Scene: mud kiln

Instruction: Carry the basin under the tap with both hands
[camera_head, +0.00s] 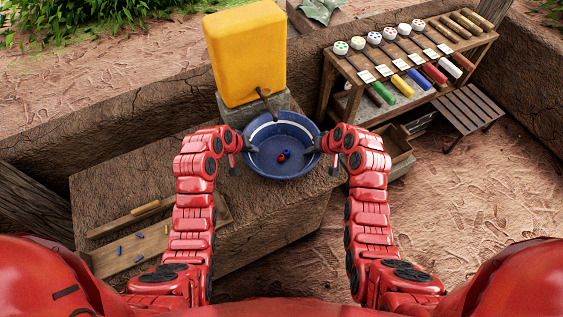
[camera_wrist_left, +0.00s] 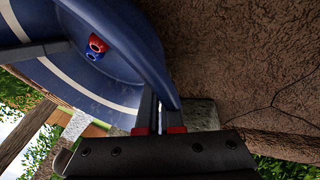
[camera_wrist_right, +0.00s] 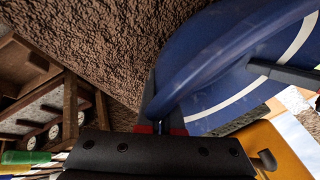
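The blue basin (camera_head: 282,172) with a pale stripe inside is level at the front of the yellow water container (camera_head: 246,55). Small red and blue pieces (camera_head: 284,155) lie in its bottom. The tap (camera_head: 265,95) on the container reaches down over the basin's far rim in the head view. My left gripper (camera_head: 248,148) is shut on the basin's left rim; the rim (camera_wrist_left: 158,75) runs between its fingers in the left wrist view. My right gripper (camera_head: 320,147) is shut on the right rim; the basin also shows in the right wrist view (camera_wrist_right: 200,75). Whether the basin's underside touches anything is hidden.
The container stands on a grey block (camera_head: 232,112) on the mud ledge (camera_head: 130,185). A wooden tray (camera_head: 160,238) with small blue pieces lies at left. A wooden rack (camera_head: 345,70) with stamps and coloured rollers and a slatted stool (camera_head: 468,108) stand at right.

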